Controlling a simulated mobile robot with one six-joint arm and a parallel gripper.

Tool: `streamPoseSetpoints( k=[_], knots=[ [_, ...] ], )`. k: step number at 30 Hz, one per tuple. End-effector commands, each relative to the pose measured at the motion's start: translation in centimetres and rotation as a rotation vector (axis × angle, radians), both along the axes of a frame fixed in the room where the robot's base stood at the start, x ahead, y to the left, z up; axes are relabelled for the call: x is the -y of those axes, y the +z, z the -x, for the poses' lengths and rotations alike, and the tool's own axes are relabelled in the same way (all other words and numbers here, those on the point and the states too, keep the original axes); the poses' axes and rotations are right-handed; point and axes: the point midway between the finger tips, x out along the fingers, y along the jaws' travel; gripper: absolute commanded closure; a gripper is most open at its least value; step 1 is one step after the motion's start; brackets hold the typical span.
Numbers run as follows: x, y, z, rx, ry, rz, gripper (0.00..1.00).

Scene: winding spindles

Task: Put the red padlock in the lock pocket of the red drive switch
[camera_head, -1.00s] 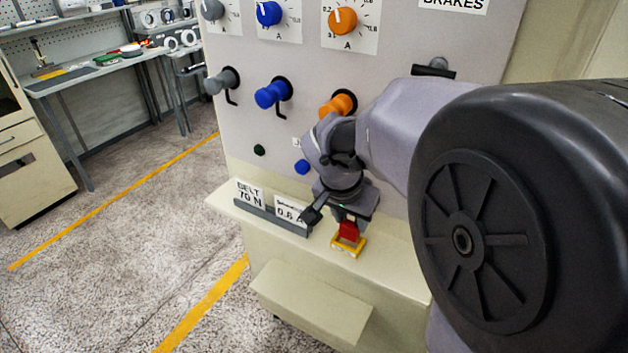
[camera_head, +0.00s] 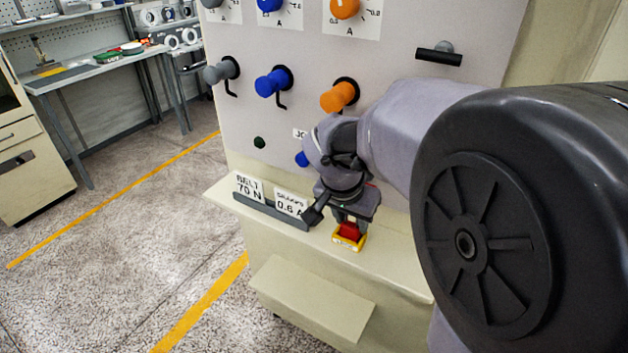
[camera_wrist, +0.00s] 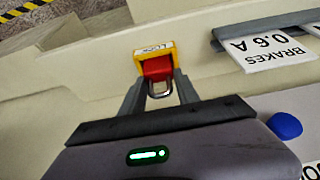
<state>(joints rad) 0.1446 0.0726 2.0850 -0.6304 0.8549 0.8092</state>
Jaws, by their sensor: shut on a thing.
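The red padlock (camera_wrist: 157,69) has a silver shackle that points toward my gripper. Its red body is at the opening of a yellow-framed holder (camera_head: 362,243) on the machine's front ledge, and part of the body looks hidden by the frame. In the wrist view the holder (camera_wrist: 154,48) has a small label. My gripper (camera_wrist: 161,91) is shut on the padlock, with one finger on each side of it. In the head view my gripper (camera_head: 349,221) is just above the holder. I see no red drive switch, and cannot tell whether the yellow holder is its pocket.
A cream ledge (camera_head: 395,262) runs along the panel. A dark rack with the BELT 70 N card (camera_head: 249,188) and the 0.6 A card (camera_head: 291,203) stands left of my gripper. Blue (camera_head: 272,83) and orange knobs (camera_head: 338,97) stick out above. A lower cream box (camera_head: 312,302) juts out below.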

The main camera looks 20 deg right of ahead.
Motion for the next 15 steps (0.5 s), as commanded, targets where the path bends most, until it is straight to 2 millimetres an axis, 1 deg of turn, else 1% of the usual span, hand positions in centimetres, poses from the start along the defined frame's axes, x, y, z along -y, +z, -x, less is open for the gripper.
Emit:
streamPoseSetpoints(
  k=[10,11,12,14,15],
  knots=[
    [0.0,-0.93,-0.01,0.0,0.0,0.0,1.0],
    [0.0,-0.87,-0.01,0.0,0.0,0.0,0.59],
    [-0.01,-0.81,-0.01,0.0,0.0,0.0,0.51],
    [0.0,-0.79,-0.01,0.0,0.0,0.0,0.39],
    [0.0,-0.79,-0.01,0.0,0.0,0.0,0.37]
  ],
)
